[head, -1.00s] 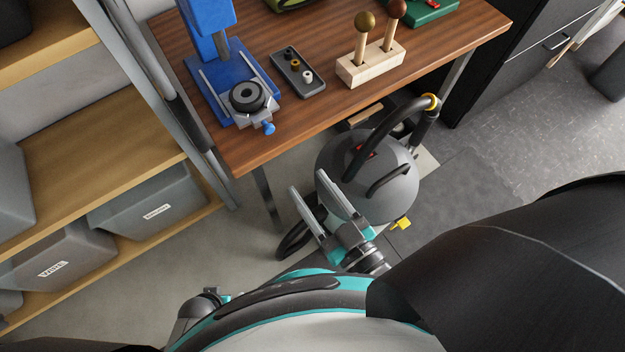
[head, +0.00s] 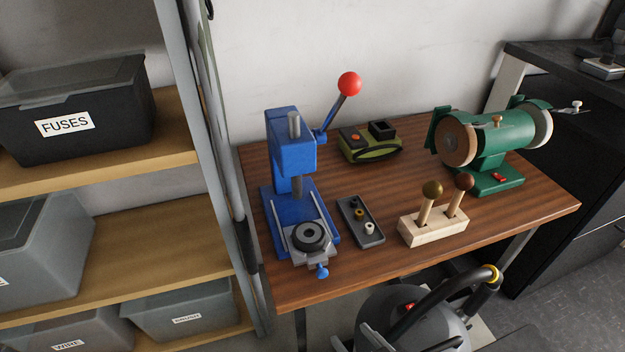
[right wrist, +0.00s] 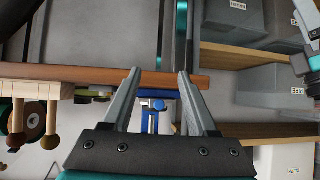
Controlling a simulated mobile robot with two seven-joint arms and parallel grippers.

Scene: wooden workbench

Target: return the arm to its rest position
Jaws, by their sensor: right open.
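My right gripper (right wrist: 158,80) shows in the right wrist view, its two grey fingers well apart with nothing between them. That view is upside down, with the edge of the wooden workbench (right wrist: 70,73) across it. Behind the fingers, the blue arbor press (right wrist: 150,122) shows small and partly hidden. In the head view I see no gripper clearly; the workbench (head: 365,262) fills the middle. My left gripper is not to be made out in either view.
On the bench stand the blue press (head: 290,145), a small grey tray (head: 374,238), a wooden block with two knobbed tools (head: 432,228), a green-black device (head: 372,150) and a green grinder (head: 495,142). A vacuum cleaner (head: 380,315) stands in front. Shelves with bins (head: 75,125) are left.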

